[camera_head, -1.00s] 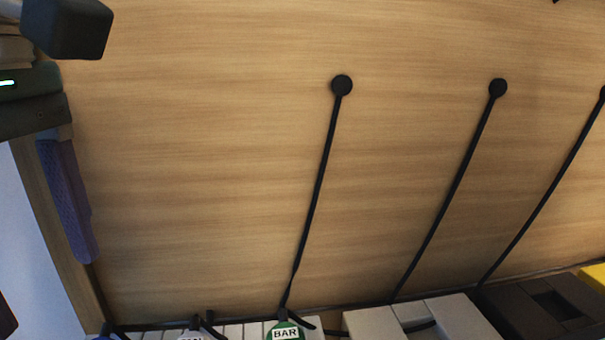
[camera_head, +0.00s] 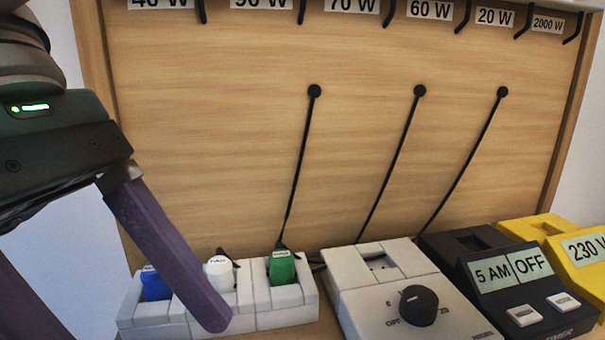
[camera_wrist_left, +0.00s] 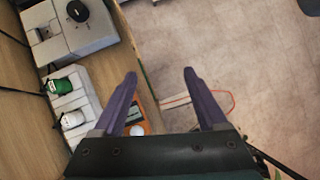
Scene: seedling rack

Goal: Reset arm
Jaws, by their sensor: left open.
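My left gripper (camera_wrist_left: 160,75) is open, with nothing between its two purple fingers. In the head view its arm comes in from the left, and one finger slants down in front of the white power strip (camera_head: 287,315). The other finger is partly cut off at the lower left. In the left wrist view the fingers point past the table's edge, over the floor. My right gripper is in neither view.
Blue (camera_head: 155,284), white (camera_head: 219,273) and green (camera_head: 281,267) plugs sit in the strip. A grey dial box (camera_head: 365,305), black timer (camera_head: 535,290) and yellow meter (camera_head: 575,250) stand to the right. A wooden board (camera_head: 200,130) rises behind. Floor (camera_wrist_left: 225,45) lies beyond the edge.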

